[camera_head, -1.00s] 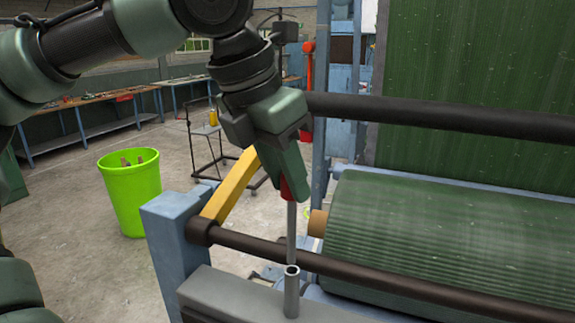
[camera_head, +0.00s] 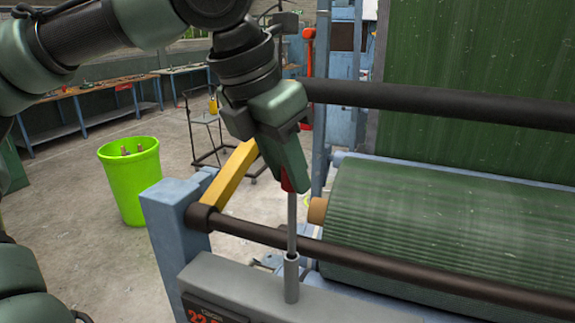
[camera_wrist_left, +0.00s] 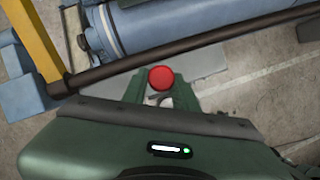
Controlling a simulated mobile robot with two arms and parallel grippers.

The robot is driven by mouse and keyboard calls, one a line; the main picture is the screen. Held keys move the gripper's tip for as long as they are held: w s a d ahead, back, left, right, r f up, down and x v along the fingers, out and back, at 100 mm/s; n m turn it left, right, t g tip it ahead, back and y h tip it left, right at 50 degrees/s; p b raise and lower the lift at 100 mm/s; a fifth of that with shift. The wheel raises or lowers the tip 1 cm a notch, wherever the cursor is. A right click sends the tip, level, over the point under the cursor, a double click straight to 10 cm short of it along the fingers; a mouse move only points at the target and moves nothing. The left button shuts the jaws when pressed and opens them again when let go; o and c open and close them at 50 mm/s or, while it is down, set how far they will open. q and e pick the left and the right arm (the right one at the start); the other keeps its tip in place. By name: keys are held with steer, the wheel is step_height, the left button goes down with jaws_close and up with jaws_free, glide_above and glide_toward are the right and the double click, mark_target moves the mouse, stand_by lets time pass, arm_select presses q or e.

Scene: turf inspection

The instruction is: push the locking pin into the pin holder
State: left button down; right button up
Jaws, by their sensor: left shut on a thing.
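The locking pin (camera_head: 291,217) is a thin grey rod with a red head. Its lower end meets the top of the pin holder (camera_head: 291,281), an upright grey tube on the front of the grey rail. The pin stands nearly upright, and most of its rod shows above the tube. My left gripper (camera_head: 288,182) is shut on the pin at its red head, directly above the holder. In the left wrist view the round red head (camera_wrist_left: 161,78) sits between the two green fingers. How deep the tip sits in the tube is hidden. My right gripper is not in view.
A dark horizontal bar (camera_head: 360,266) runs close behind the pin. A black upper bar (camera_head: 450,106) and the green turf roller (camera_head: 430,225) lie to the right. A yellow arm (camera_head: 230,175) and blue post (camera_head: 172,215) stand left. A green bin (camera_head: 130,185) stands on the floor.

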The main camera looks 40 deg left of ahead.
mark_target(289, 235)
arm_select(q)
steer(key=shift+f+b, duration=0.35)
steer(key=shift+f, duration=1.15)
steer(key=shift+f+b, duration=0.85)
steer(key=shift+f, duration=2.9)
steer(key=c, duration=1)
jaws_free()
steer(key=shift+b+v, duration=0.4)
steer(key=shift+v, duration=3.55)
